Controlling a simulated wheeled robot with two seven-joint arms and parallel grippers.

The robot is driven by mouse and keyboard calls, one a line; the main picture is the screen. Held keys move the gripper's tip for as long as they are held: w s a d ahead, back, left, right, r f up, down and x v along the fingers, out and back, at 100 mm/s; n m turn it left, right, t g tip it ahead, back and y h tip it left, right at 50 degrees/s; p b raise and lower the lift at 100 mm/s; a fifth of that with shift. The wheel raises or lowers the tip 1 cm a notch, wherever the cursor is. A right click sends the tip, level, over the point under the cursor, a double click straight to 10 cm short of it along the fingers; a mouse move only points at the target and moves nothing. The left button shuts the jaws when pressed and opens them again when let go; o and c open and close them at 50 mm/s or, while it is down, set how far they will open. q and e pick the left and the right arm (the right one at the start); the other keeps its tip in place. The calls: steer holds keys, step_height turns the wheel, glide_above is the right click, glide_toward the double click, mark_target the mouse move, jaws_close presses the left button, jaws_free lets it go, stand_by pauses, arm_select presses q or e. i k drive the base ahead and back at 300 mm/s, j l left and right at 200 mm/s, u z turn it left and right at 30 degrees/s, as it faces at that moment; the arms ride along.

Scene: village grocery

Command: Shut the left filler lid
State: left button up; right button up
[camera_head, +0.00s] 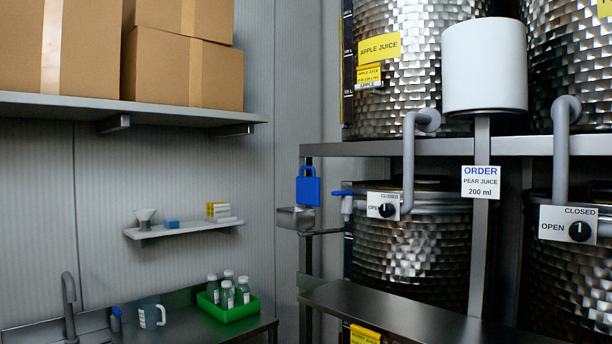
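No part is marked as the left filler lid. A blue piece with a loop on top (308,188) stands upright at the left end of the tank rack, over a small metal box or ledge (297,218). I cannot tell whether it is a raised lid or a separate container. A blue-handled tap (346,203) is on the lower left tank (412,255). A plate with a black knob (384,205), marked OPEN and CLOSED, is in front of that tank. A similar knob plate (568,225) is at the right. Neither of my grippers is in view.
A steel bench (415,312) runs below the tanks. A white cylinder (484,65) and an order card for pear juice, 200 ml (481,182), are on the rack's post. A green crate of bottles (232,309) and a mug (150,316) stand on the left counter.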

mark_target(308, 189)
steer(key=i+j, duration=0.4)
steer(key=i+j+u, duration=0.1)
steer(key=i+j, duration=0.25)
steer(key=i, duration=0.25)
steer(key=i+j+u, duration=0.1)
steer(key=i+j, duration=0.25)
steer(key=i, duration=0.15)
